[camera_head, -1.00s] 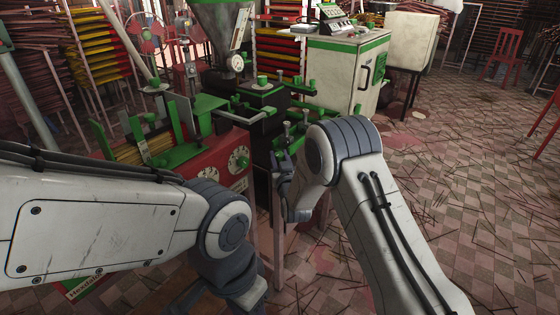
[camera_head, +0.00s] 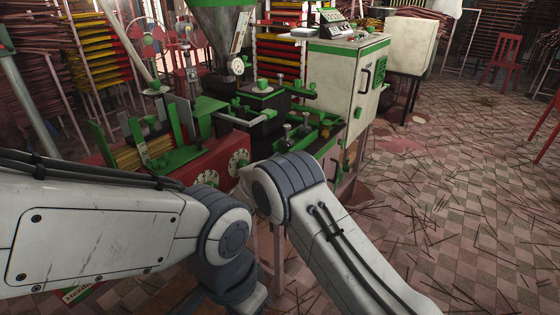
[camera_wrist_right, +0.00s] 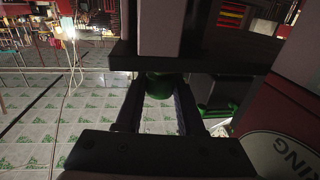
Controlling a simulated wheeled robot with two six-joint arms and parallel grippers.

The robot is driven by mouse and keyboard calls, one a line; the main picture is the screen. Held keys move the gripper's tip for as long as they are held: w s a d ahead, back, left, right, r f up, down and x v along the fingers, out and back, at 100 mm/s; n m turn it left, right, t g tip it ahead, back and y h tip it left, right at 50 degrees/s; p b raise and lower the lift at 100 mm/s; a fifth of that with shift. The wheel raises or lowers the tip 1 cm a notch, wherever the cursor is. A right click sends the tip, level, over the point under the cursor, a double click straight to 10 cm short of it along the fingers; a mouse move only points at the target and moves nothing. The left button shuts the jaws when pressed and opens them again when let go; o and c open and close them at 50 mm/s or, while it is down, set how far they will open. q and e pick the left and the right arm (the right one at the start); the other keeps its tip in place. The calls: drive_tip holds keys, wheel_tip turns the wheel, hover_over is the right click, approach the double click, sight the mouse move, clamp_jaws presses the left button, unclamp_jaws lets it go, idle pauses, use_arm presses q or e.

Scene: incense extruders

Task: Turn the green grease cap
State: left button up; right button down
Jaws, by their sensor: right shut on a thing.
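In the right wrist view a dark green, rounded cap (camera_wrist_right: 160,86) sits just under a dark machine block. My right gripper (camera_wrist_right: 160,98) has its two fingers on either side of it and is shut on it. The cap's top is hidden by the block. In the head view the right gripper and the cap are hidden behind my own right forearm. My left gripper (camera_head: 228,300) hangs at the bottom edge of the head view, only partly shown, and its jaws cannot be made out clearly. It touches nothing that I can see.
The extruder's red panel with white dials (camera_head: 238,162) stands close by; part of a red panel with a white lettered disc (camera_wrist_right: 285,158) is right of the gripper. A white cabinet (camera_head: 340,85) with a green band is behind. Tiled floor (camera_head: 450,200) at right is strewn with sticks.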

idle(0.4)
drive_tip(key=c, duration=0.5)
unclamp_jaws()
